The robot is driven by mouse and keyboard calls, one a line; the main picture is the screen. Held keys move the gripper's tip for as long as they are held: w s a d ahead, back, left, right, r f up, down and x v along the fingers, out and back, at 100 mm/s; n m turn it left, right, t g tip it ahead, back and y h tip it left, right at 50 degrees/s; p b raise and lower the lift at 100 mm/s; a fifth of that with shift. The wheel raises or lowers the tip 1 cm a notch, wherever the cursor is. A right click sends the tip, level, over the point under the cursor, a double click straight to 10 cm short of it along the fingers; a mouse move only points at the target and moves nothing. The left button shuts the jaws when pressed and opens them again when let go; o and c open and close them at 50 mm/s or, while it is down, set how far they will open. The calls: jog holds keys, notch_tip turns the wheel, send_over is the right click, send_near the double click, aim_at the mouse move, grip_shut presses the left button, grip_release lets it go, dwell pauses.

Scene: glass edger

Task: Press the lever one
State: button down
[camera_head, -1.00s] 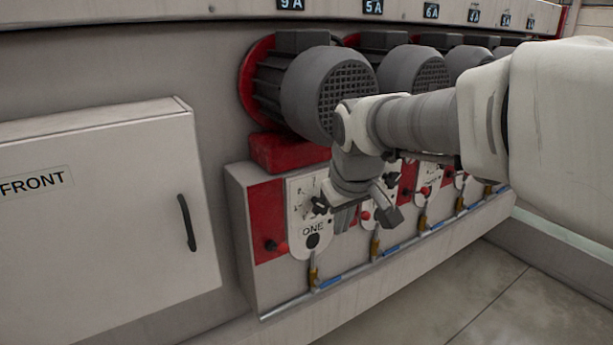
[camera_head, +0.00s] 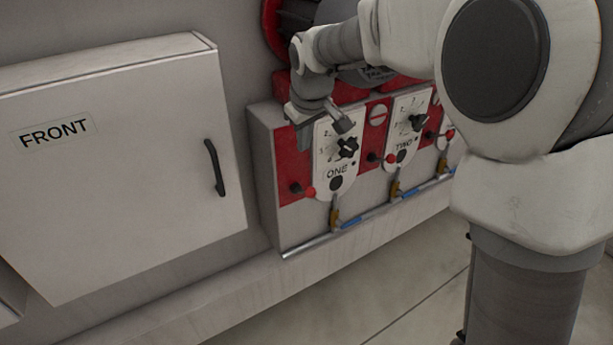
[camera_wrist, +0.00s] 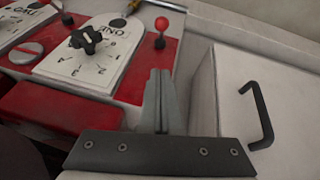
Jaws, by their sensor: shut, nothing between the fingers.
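Lever one (camera_head: 309,192) is a small red-ball lever on a dark base, at the lower left of the white plate marked ONE (camera_head: 327,160). In the wrist view lever one (camera_wrist: 161,24) stands upright in the picture, just beyond my fingertips, with its ball and stem in plain sight. My gripper (camera_head: 303,138) is above lever one in the head view, beside the upper left of the plate. In the wrist view my gripper (camera_wrist: 160,75) has its fingers together and empty, apart from the lever.
A black knob (camera_head: 347,148) sits on plate ONE. Plate TWO (camera_head: 405,130) and another red-ball lever (camera_head: 389,158) are to the right. The FRONT cabinet (camera_head: 120,170) with a black handle (camera_head: 215,167) stands left. A pipe with brass valve (camera_head: 335,217) runs below.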

jog(key=shift+f, duration=0.1)
send_over(308, 191)
jog(key=w+a, duration=0.1)
jog(key=a, duration=0.1)
notch_tip(308, 191, down, 9)
jog(key=shift+s+d+f+p, duration=0.1)
jog(key=shift+d+f+p, duration=0.2)
jog(key=shift+f, duration=0.3)
jog(key=shift+s+d+f+p, duration=0.15)
jog(key=shift+d+f, duration=0.2)
jog(key=shift+f, duration=0.25)
jog(key=shift+d+f, duration=0.3)
jog(key=shift+f, duration=0.3)
jog(key=shift+s+f, duration=0.1)
jog(key=shift+s+d+f+t+b, duration=0.1)
jog(key=shift+s+f+t+b, duration=0.15)
jog(key=shift+b, duration=0.45)
